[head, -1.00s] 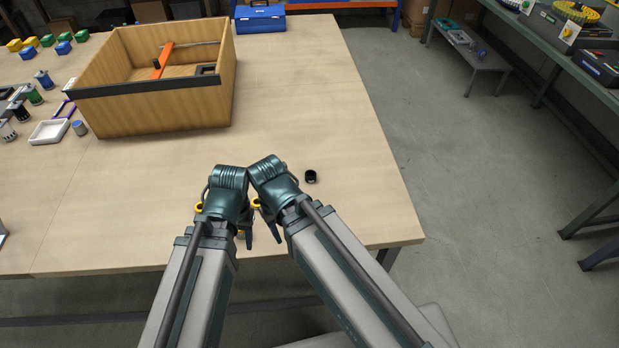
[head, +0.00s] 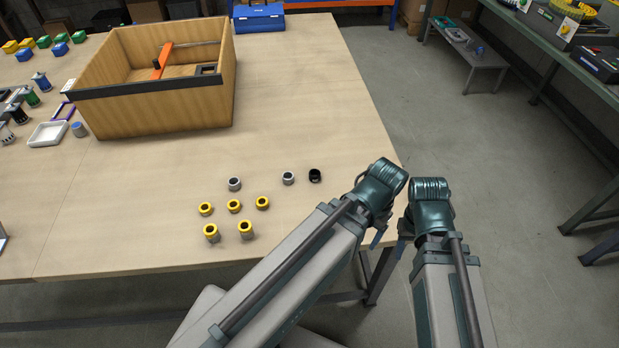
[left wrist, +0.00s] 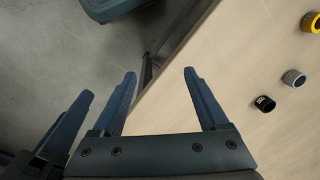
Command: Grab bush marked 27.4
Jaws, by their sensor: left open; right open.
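Several small ring-shaped bushes stand near the front of the wooden table. One is black (head: 315,175), two are grey (head: 288,178) (head: 234,184), and several are yellow-topped (head: 234,206). The left wrist view shows the black bush (left wrist: 264,104), a grey one (left wrist: 293,78) and part of a yellow one (left wrist: 312,22). The black one has a small pale marking; no number is readable. My left gripper (left wrist: 160,78) is open and empty, over the table's edge, apart from the bushes. My right gripper (head: 404,230) is beside it, mostly hidden by the arms, its jaw opening unclear.
A wooden box (head: 150,112) with an orange-handled tool stands at the back left. A blue case (head: 259,18) is behind it. A white tray (head: 48,133) and small parts lie at the left. The table between box and bushes is clear. Floor lies right of the table.

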